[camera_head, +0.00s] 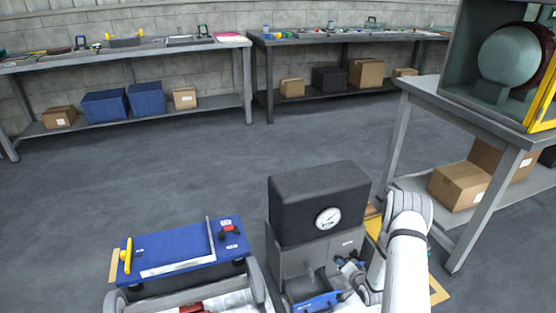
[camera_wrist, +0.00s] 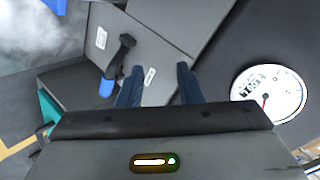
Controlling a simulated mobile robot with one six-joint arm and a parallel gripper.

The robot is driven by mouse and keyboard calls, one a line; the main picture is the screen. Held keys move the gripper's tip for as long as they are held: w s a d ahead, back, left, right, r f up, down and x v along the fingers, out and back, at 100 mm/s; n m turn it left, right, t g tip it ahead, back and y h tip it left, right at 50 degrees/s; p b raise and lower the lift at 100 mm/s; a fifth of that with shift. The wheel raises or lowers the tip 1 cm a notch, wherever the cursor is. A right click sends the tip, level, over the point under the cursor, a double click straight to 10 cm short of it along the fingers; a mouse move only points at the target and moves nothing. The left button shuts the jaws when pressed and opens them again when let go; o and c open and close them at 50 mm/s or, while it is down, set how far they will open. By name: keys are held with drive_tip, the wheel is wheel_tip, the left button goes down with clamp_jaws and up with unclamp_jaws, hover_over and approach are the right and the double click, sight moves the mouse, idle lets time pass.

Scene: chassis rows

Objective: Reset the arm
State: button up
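My arm (camera_head: 406,250) shows at the lower right of the head view, bent at the elbow beside a grey machine with a black top (camera_head: 318,203) and a round gauge (camera_head: 328,218). My gripper (camera_wrist: 158,88) points at the machine in the wrist view, with its two dark fingers apart and nothing seen between them. A black lever with a blue grip (camera_wrist: 107,86) lies just left of the fingers, apart from them. The gauge also shows at the right of the wrist view (camera_wrist: 268,94). In the head view the fingertips are small and hard to make out.
A blue cart top (camera_head: 180,250) with a yellow handle stands left of the machine. A grey table (camera_head: 480,120) with a yellow-framed cabinet stands at the right. Two long benches (camera_head: 120,52) and (camera_head: 345,38) line the back wall. The floor between is clear.

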wheel_tip(320, 180, up, 26)
drive_tip(key=w+n+g+h+p, duration=0.2)
drive_tip(key=n+p, duration=0.1)
drive_tip(key=p, duration=0.4)
drive_tip(key=s+a+r+n+g+h+p, duration=0.1)
drive_tip(key=s+r+p, duration=0.2)
drive_tip(key=r, duration=0.6)
drive_tip(key=s+a+r+n+g+h+p, duration=0.1)
drive_tip(key=s+r+p, duration=0.15)
drive_tip(key=r, duration=0.65)
drive_tip(key=s+a+r+n+g+p, duration=0.2)
drive_tip(key=s+a+r+p, duration=0.2)
drive_tip(key=s+r, duration=1)
drive_tip(key=s+a+r+n+g+y+p, duration=0.1)
drive_tip(key=s+a+r+p, duration=0.3)
drive_tip(key=s+r+p, duration=0.4)
drive_tip(key=s+r+n+g, duration=0.1)
drive_tip(key=s+r, duration=0.5)
drive_tip(key=s, duration=0.2)
drive_tip(key=shift+s+g, duration=0.15)
drive_tip(key=shift+g, duration=0.25)
drive_tip(key=shift+a, duration=0.1)
drive_tip(key=shift+f, duration=0.1)
